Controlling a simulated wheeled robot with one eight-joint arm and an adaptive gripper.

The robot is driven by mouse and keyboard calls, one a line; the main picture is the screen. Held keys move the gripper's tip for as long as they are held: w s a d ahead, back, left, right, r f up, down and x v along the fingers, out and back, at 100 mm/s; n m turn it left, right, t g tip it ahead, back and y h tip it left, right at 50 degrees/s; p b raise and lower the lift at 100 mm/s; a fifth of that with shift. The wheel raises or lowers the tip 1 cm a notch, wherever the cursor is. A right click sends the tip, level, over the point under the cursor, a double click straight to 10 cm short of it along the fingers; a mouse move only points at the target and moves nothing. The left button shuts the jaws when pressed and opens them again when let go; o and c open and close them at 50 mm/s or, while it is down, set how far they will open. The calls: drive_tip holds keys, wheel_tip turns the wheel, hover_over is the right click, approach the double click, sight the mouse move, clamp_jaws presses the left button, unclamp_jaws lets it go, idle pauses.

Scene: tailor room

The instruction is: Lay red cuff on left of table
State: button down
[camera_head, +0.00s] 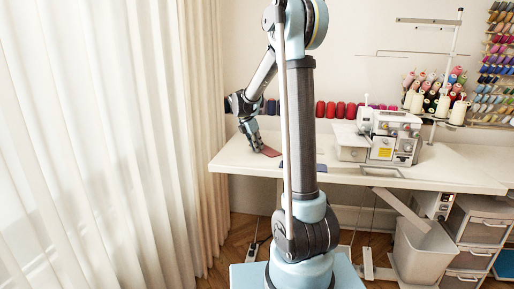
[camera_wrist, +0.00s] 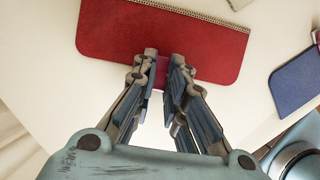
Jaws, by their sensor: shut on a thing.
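The red cuff (camera_head: 270,151) is at the left end of the white table (camera_head: 235,160). In the wrist view the red cuff (camera_wrist: 125,32) spans the top, flat side towards the camera, with a zigzag-stitched far edge. My gripper (camera_head: 259,148) points down at the table's left part. In the wrist view its fingertips (camera_wrist: 163,68) are shut on the cuff's near edge. The cuff looks at or just above the tabletop; I cannot tell whether it touches. The fingers hide a small part of its edge.
A blue cuff (camera_wrist: 298,82) lies to the right of the red one. A sewing machine (camera_head: 385,138) stands further right on the table. Red thread spools (camera_head: 340,110) line the back. A curtain (camera_head: 205,120) hangs close to the table's left edge.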

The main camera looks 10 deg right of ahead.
drive_tip(key=c, duration=1.6)
unclamp_jaws()
drive_tip(key=v, duration=1.2)
drive_tip(key=s+d+m+y, duration=0.1)
drive_tip(key=s+d+m, duration=0.4)
drive_tip(key=s, duration=0.5)
drive_tip(key=s+d+f+m+y, duration=0.1)
drive_tip(key=s+f+m, duration=0.4)
drive_tip(key=s, duration=0.5)
drive_tip(key=s+d+f+m+y, duration=0.1)
drive_tip(key=s+f+m, duration=0.5)
drive_tip(key=s, duration=0.3)
drive_tip(key=s+d+f+m+y, duration=0.1)
drive_tip(key=s+d+f+m, duration=0.1)
drive_tip(key=s+f+m, duration=0.4)
drive_tip(key=s+m, duration=0.1)
drive_tip(key=s, duration=0.3)
drive_tip(key=shift+s+f, duration=0.25)
drive_tip(key=shift+s, duration=0.05)
